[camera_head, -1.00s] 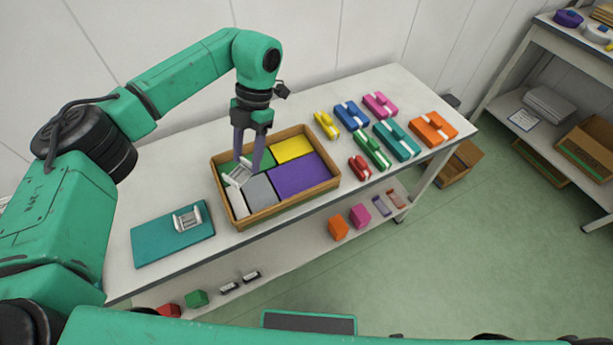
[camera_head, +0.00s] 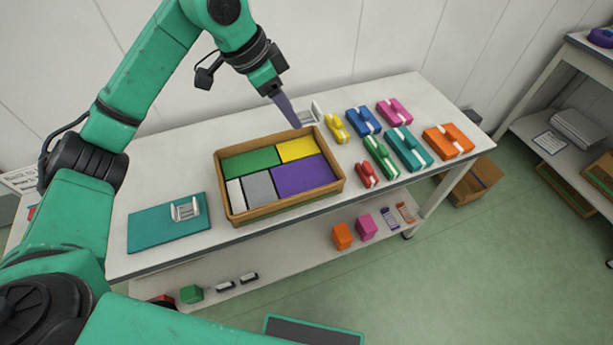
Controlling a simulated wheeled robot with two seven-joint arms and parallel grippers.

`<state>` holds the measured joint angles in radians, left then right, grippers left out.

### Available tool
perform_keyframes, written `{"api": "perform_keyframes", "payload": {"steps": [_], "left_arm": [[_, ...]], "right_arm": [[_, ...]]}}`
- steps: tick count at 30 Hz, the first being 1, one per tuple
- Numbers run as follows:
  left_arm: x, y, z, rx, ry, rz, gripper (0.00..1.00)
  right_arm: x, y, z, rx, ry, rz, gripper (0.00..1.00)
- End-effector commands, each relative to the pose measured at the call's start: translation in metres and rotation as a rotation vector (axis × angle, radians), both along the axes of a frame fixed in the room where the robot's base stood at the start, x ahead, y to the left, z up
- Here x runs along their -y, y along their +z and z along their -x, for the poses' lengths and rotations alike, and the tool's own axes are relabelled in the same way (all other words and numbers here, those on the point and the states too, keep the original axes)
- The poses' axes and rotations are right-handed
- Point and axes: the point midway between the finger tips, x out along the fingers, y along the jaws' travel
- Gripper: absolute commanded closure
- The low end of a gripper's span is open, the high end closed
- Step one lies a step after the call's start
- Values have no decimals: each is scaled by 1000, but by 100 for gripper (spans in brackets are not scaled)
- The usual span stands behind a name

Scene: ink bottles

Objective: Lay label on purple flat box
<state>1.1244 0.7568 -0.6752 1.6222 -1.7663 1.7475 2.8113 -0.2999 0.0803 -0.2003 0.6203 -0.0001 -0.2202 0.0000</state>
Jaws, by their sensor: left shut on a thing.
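The purple flat box (camera_head: 303,178) lies in the front right part of the wooden tray (camera_head: 286,202), its top bare. My left gripper (camera_head: 296,122) is shut on a small white-grey label (camera_head: 311,113) just beyond the tray's back right edge, near the yellow piece outside. The fingers partly hide the label, and I cannot tell whether it touches the table. My right gripper is not in view.
The tray also holds green (camera_head: 250,163), yellow (camera_head: 297,149), grey (camera_head: 260,188) and white (camera_head: 236,195) flat pieces. Several coloured pieces with white bands, such as the red one (camera_head: 366,174), stand right of the tray. The table strip between mat and tray is clear.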

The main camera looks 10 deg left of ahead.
Motion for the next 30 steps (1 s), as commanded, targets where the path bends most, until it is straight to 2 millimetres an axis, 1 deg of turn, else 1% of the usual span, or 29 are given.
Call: {"api": "perform_keyframes", "payload": {"steps": [2, 5, 6, 12, 15, 17, 21, 24, 30], "left_arm": [[0, -13, 1, -6, 10, -2, 98], [-1, -43, 1, -11, 9, -2, 98], [-1, -57, 2, -11, 9, -2, 98], [-1, -122, 2, -10, 8, -2, 98], [-1, -145, 1, -7, 7, -1, 98], [0, -153, 0, -6, 7, -1, 98], [0, -180, 1, -8, 6, -1, 98], [0, -195, 1, -6, 6, -1, 98], [-1, -198, 0, -4, 6, -1, 98]], "right_arm": [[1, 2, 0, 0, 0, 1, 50], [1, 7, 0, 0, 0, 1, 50], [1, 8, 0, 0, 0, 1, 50], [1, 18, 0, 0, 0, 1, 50], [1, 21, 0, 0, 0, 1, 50], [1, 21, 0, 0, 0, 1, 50], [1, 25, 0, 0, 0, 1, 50], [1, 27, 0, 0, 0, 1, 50], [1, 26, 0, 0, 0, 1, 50]]}}
